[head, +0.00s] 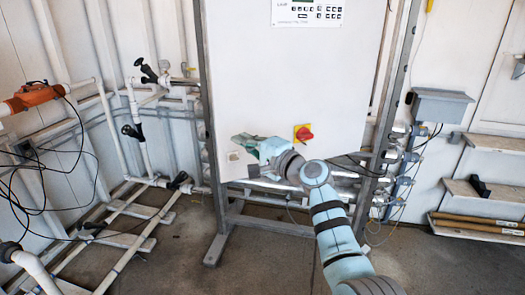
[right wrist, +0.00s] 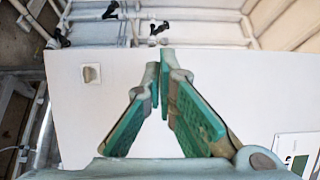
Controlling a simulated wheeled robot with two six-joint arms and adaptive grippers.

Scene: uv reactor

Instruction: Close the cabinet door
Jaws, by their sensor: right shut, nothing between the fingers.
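The cabinet door (head: 255,75) is a large white panel in a grey metal frame. It carries a red and yellow rotary switch (head: 303,133) and a small square latch (head: 233,156) near its lower left. The door also fills much of the right wrist view (right wrist: 230,100), with the latch (right wrist: 91,74) at left. My right gripper (head: 242,141) is in front of the door's lower left part. Its green-padded fingers (right wrist: 161,62) meet at the tips, empty. I cannot tell whether they touch the door. My left gripper is not in view.
White pipes with black valves (head: 150,75) and an orange device (head: 33,97) are at left. A grey box (head: 440,105) and shelves (head: 490,195) are at right. Pipe fittings run beside the frame's right post. The floor in front is mostly clear.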

